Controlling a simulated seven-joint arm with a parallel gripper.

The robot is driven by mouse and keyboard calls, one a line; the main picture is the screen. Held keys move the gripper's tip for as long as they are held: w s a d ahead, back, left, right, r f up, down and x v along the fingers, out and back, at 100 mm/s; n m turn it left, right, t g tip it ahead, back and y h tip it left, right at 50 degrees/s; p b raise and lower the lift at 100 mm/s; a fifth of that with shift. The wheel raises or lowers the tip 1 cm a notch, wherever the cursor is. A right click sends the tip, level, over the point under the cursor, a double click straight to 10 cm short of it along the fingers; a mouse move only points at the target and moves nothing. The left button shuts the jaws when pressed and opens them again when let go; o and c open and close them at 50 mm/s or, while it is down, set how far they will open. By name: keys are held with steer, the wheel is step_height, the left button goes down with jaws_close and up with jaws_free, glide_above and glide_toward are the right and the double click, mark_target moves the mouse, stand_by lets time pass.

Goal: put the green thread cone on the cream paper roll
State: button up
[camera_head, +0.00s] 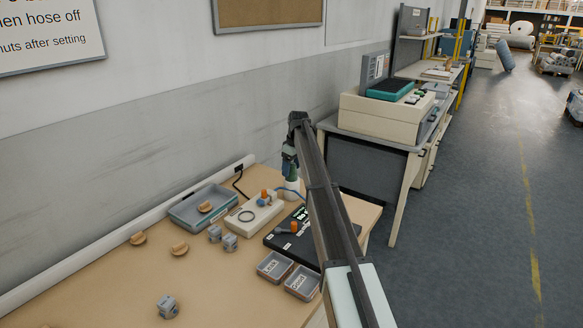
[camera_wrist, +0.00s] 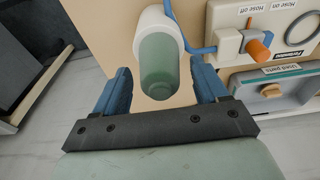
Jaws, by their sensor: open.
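The green thread cone (camera_head: 291,175) stands on top of the pale cream paper roll (camera_head: 292,190), near the back right of the workbench. In the wrist view the green cone (camera_wrist: 158,68) sits between my fingers, with the cream roll (camera_wrist: 150,20) beyond it. My gripper (camera_head: 290,158) is over the cone. In the wrist view its blue fingers (camera_wrist: 161,85) are open, one on each side of the cone, with a gap on both sides. The exact contact between cone and roll is partly hidden.
A white hose unit (camera_head: 254,215) with a blue hose and orange knob is close beside the roll. A grey tray (camera_head: 203,205), black board (camera_head: 300,238), two small bins (camera_head: 288,275) and grey blocks (camera_head: 168,306) lie nearby. The front left bench is mostly clear.

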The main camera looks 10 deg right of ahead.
mark_target(295, 165)
steer(key=shift+r, duration=0.15)
step_height(295, 165, up, 12)
steer(key=s+d, duration=0.1)
steer(key=shift+s+d, duration=0.15)
steer(key=shift+o, duration=0.2)
